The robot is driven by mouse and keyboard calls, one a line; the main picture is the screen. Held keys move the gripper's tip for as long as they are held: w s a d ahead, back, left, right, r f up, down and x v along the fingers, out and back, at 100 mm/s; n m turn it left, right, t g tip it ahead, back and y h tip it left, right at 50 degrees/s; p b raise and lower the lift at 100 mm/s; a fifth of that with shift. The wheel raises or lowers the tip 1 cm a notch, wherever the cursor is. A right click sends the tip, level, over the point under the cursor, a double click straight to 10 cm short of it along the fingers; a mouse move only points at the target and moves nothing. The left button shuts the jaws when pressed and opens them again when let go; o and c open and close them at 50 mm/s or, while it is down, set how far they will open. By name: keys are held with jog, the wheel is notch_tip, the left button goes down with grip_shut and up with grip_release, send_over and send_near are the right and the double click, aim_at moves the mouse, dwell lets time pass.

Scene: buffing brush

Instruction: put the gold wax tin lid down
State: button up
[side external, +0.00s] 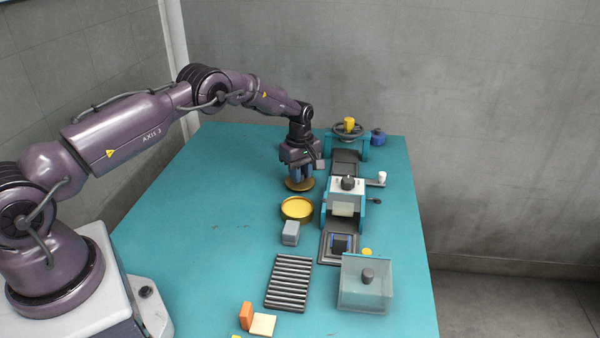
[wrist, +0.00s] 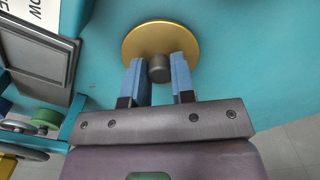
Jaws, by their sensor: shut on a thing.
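The gold wax tin lid (side external: 300,184) is a flat gold disc under my gripper (side external: 302,176), just behind the open wax tin in the side external view. In the wrist view the lid (wrist: 160,38) shows a grey knob (wrist: 159,69) at its centre. My gripper (wrist: 160,75) has its blue fingers on either side of that knob and is shut on it. The lid looks level and close to the teal table; I cannot tell whether it touches. The round yellow wax tin (side external: 297,208) stands open, with yellow wax inside.
The machine with a crank (side external: 347,195) stands close to the right of the lid. A grey block (side external: 291,233) and a roller rack (side external: 288,283) lie in front of the tin. A clear-sided box (side external: 366,290) stands at front right. The teal table (side external: 210,210) is clear to the left.

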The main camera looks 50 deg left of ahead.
jog(key=shift+f, duration=0.15)
jog(key=o, duration=0.9)
jog(key=s+d+r+m+t, duration=0.1)
jog(key=s+d+r+m, duration=0.15)
jog(key=r, duration=1.05)
jog(key=s+d+r+m+t, duration=0.1)
jog(key=s+d+r+m, duration=0.15)
jog(key=r, duration=1.05)
jog(key=s+d+r+m+t, duration=0.1)
jog(key=s+d+r+m, duration=0.35)
jog(key=s+r, duration=0.35)
jog(key=s+d+m+t, duration=0.1)
jog(key=s+d+m, duration=0.2)
jog(key=s, duration=0.7)
jog(key=s+d+m+t, duration=0.1)
jog(key=s+d+m, duration=0.3)
jog(key=s, duration=0.7)
jog(key=shift+d+f+m+t, duration=0.2)
jog(key=shift+m+t, duration=0.1)
jog(key=shift+m, duration=0.45)
